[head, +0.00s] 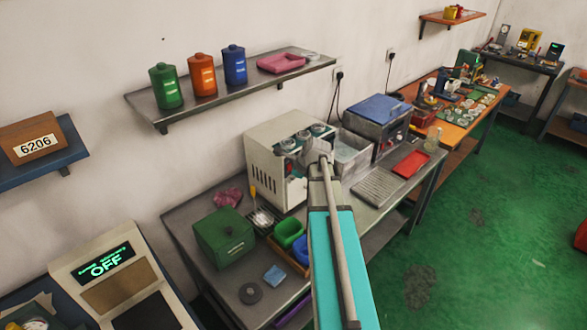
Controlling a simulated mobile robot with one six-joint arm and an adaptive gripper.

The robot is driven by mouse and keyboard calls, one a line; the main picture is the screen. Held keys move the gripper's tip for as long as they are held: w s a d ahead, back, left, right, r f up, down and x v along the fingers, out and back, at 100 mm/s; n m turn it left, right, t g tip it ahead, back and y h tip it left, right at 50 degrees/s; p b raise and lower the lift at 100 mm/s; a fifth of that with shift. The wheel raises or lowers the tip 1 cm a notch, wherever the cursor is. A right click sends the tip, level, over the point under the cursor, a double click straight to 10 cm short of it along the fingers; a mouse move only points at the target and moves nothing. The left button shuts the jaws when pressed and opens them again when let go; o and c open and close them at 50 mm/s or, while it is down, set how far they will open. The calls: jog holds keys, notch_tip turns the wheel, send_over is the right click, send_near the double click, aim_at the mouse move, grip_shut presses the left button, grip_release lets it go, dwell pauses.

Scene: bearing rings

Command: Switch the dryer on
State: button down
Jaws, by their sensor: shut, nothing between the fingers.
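A cream cabinet (268,165) with side vents and round fittings along its top stands on the grey bench against the wall. It looks like the dryer, though no label is readable. My arm reaches up from the bottom of the picture to its front. My gripper (318,150) is small in the head view, in front of the cabinet's right part, and is shut and empty. The arm and gripper cover part of the cabinet's front, so its switch cannot be made out. Whether the gripper touches the cabinet cannot be told.
A blue-lidded machine (375,122) and an open metal basin (350,155) stand right of the cabinet. A green box (224,236), bins and a blue block (274,276) are on the bench's left. A device showing OFF (107,265) is at lower left.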

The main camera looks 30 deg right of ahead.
aim_at(289, 167)
jog(key=d+r+m+t, duration=0.1)
jog(key=d+r+m, duration=0.1)
jog(key=d+m, duration=0.4)
jog(key=d, duration=0.3)
jog(key=shift+s+d+m+t+h+p, duration=0.15)
jog(key=shift+s+m+t+h+p, duration=0.05)
jog(key=shift+m+t+h+p, duration=0.2)
jog(key=shift+w+a+r+b+x, duration=0.1)
jog(key=shift+w+r+b+x, duration=0.25)
jog(key=shift+b+x, duration=1.45)
jog(key=shift+w+a+r+b+x, duration=0.1)
jog(key=shift+w+r+b+x, duration=0.25)
jog(key=shift+b+x, duration=1.4)
jog(key=shift+w+a+r+b+x, duration=0.15)
jog(key=shift+w+b+x, duration=0.4)
jog(key=shift+x, duration=2.3)
jog(key=shift+s, duration=0.15)
